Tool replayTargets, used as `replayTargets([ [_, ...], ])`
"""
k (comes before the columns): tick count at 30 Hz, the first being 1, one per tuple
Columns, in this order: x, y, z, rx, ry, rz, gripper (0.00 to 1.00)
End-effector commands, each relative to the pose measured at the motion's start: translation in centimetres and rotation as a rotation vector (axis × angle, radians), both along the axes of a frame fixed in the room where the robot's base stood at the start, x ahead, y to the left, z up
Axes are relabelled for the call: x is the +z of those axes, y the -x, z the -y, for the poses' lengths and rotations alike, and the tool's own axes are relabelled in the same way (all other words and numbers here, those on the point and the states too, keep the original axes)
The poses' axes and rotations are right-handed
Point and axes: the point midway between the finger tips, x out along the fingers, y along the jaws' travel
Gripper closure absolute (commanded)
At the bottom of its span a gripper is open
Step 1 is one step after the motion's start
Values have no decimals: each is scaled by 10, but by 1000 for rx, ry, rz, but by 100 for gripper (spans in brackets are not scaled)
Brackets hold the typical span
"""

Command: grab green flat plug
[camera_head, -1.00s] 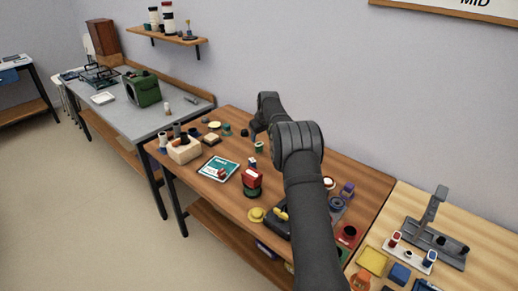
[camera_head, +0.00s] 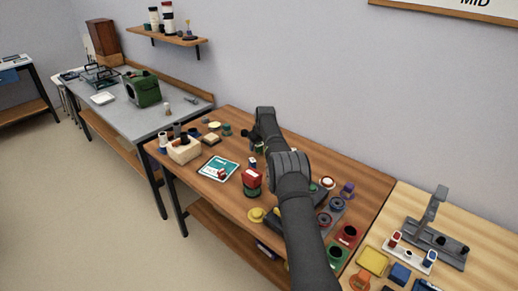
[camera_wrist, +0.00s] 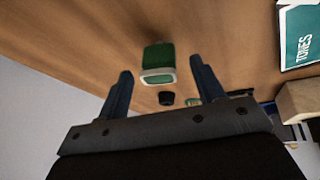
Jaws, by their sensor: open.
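A green block-like piece with a pale band (camera_wrist: 158,60), which looks like the green plug, sits on the wooden table in the wrist view. My gripper (camera_wrist: 160,78) is open. Its two dark fingers stand to the left and right of the piece in that view, with gaps on both sides. Nothing is held. In the head view my gripper (camera_head: 254,136) is low over the back middle of the table, and a bit of green (camera_head: 259,149) shows beside it, mostly hidden by my arm.
A dark round piece (camera_wrist: 166,98) shows near the fingers in the wrist view.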

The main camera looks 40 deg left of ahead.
Motion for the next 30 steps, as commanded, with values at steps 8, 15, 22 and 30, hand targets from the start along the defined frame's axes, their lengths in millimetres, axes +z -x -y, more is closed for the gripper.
replayTargets([
  [8,-1,0,-1,0,0,0,38],
  [15,-1,0,-1,0,0,0,81],
  [22,-1,0,-1,0,-1,0,86],
  [30,6,0,-1,0,-1,1,86],
])
